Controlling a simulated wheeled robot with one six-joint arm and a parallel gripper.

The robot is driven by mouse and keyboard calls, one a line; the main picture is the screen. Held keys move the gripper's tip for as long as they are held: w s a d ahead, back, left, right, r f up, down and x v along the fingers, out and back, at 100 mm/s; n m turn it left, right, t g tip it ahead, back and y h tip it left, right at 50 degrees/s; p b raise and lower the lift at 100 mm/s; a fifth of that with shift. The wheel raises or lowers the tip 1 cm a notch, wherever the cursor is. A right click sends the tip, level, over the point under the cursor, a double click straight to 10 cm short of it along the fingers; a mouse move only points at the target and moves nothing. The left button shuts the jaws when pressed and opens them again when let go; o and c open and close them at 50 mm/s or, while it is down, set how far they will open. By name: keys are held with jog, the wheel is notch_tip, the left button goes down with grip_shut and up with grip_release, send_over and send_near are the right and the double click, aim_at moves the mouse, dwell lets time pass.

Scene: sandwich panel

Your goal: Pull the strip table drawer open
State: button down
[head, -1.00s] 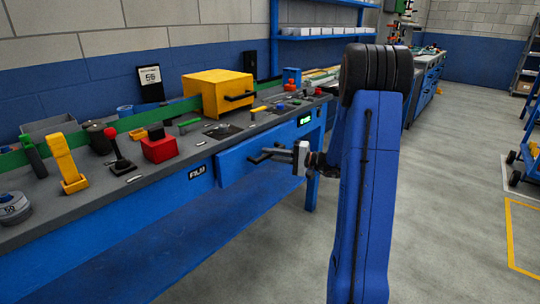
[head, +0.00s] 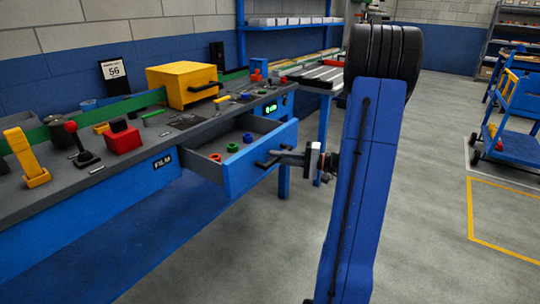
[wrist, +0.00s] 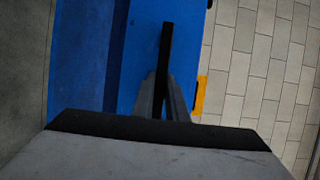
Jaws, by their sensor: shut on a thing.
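The strip table (head: 120,182) runs along the left with a grey top and blue front. Its blue-fronted drawer (head: 245,168) stands pulled well out, and several small rings, red, blue and green, lie inside it. A dark bar handle (head: 268,162) sits on the drawer front. My gripper (head: 290,157) is shut on this handle, level with it and in front of the drawer. In the wrist view the dark handle (wrist: 167,60) runs up from between the fingers of my gripper (wrist: 163,100), against the blue drawer front (wrist: 140,55).
On the table top stand a yellow box (head: 187,84), a red block (head: 122,138), a joystick (head: 80,145) and a yellow lever (head: 25,160). A blue cart (head: 520,130) stands at the right. The grey floor between is clear.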

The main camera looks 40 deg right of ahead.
jog(key=shift+s+d, duration=0.1)
jog(key=shift+s, duration=0.2)
jog(key=c, duration=1.8)
grip_release()
jog(key=shift+o, duration=0.2)
jog(key=v, duration=1.7)
jog(key=shift+d, duration=0.25)
